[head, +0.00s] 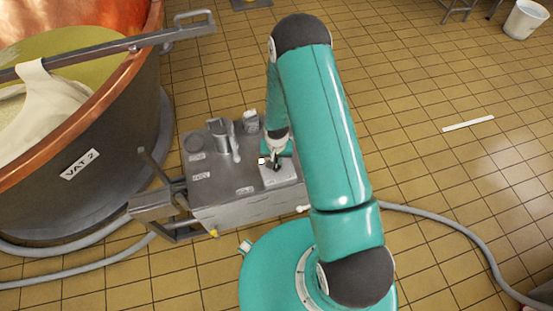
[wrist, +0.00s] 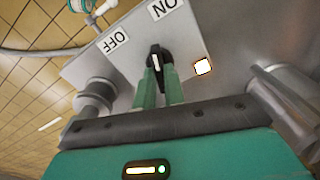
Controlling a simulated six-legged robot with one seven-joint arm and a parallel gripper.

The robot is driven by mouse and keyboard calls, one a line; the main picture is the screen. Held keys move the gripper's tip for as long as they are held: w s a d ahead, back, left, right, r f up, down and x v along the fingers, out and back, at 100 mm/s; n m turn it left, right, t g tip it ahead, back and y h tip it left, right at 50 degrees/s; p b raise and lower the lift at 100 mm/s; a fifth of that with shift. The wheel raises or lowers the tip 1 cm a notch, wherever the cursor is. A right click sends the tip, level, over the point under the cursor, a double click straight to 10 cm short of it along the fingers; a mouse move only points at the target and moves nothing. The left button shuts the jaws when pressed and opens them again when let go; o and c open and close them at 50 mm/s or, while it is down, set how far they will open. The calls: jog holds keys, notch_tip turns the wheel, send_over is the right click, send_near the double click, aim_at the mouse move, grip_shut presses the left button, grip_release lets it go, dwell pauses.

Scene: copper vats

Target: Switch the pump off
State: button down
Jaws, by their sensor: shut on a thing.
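The pump's switch plate (wrist: 85,68) fills the upper middle of the wrist view, with an OFF label (wrist: 114,41) on the left and an ON label (wrist: 165,8) at the top. The black switch knob (wrist: 155,58) has a white pointer line aimed roughly up the picture, nearer the ON label's direction than OFF's. A small square lamp (wrist: 203,66) beside it glows white. My gripper (wrist: 160,80) has its two teal fingers shut on the knob. In the head view, my gripper (head: 277,157) is over the switch box (head: 283,175), and it largely hides the knob.
The switch box sits on a grey metal cabinet (head: 245,212) with a metal jug (head: 219,132) and other fittings. The copper vat (head: 110,140), labelled VAT 2, stands left. A grey hose (head: 440,219) crosses the tiled floor at right. Open floor lies beyond the cabinet.

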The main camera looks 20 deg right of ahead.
jog(key=n, duration=0.4)
jog(key=shift+n, duration=0.3)
jog(key=n, duration=0.4)
jog(key=shift+n, duration=0.4)
jog(key=c, duration=1.5)
grip_release()
jog(key=shift+r, duration=0.15)
notch_tip(320, 180, up, 14)
jog(key=shift+f, duration=0.2)
